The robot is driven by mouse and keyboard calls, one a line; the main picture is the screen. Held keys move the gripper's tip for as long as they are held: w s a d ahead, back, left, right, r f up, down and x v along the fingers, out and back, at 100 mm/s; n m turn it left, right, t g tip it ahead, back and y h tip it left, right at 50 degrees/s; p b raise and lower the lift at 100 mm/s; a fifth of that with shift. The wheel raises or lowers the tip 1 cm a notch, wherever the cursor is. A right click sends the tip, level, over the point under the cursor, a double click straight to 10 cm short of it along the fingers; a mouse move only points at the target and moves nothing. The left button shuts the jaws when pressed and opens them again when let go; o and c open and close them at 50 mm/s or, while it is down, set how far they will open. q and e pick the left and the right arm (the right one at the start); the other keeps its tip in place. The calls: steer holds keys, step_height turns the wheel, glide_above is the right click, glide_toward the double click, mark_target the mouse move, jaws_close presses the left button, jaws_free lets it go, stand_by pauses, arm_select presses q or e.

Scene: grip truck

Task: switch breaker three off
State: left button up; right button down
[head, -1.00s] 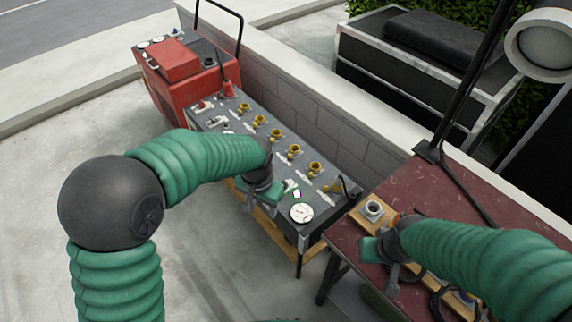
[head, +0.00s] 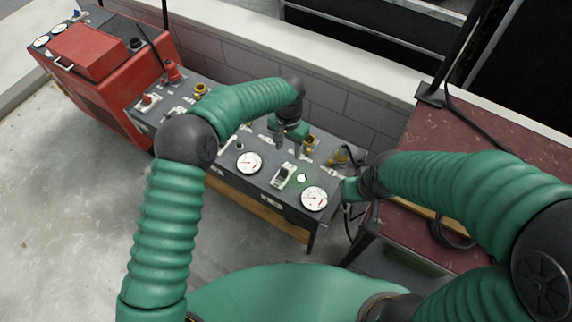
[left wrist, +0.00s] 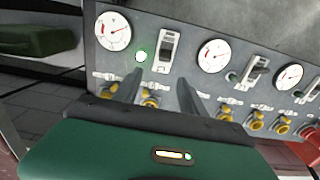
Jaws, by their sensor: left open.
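The grey breaker panel (head: 262,190) has several lever switches, round gauges and yellow sockets. I cannot read its labels, so I cannot tell which breaker is three. The rightmost breaker switch (head: 283,175) stands beside a lit green lamp (head: 301,178) and a gauge (head: 314,198). It also shows in the left wrist view (left wrist: 166,48). My left gripper (head: 286,149) is open and empty above the panel, behind that switch, near the sockets. In the left wrist view its fingers (left wrist: 158,90) are spread below the switch. My right gripper (head: 349,190) is by the panel's right end, its jaws unclear.
A red generator (head: 95,75) stands at the panel's left end. A low block wall (head: 335,95) runs behind. A dark red table (head: 455,150) is at the right. Open concrete floor (head: 75,170) lies at the left front.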

mark_target(284, 169)
arm_select(q)
steer(key=f, duration=0.4)
steer(key=a+f, duration=0.1)
steer(key=f, duration=0.3)
steer(key=a+f, duration=0.1)
steer(key=f, duration=0.3)
steer(key=shift+w, duration=0.15)
steer(key=shift+d+f, duration=0.25)
steer(key=shift+f, duration=0.05)
steer(key=shift+d+f, duration=0.15)
steer(key=shift+d, duration=0.15)
steer(key=shift+a, duration=0.45)
steer(key=c, duration=0.7)
jaws_close()
steer(key=shift+d, duration=0.2)
arm_select(e)
steer(key=shift+a+r, duration=0.15)
steer(key=shift+a, duration=0.45)
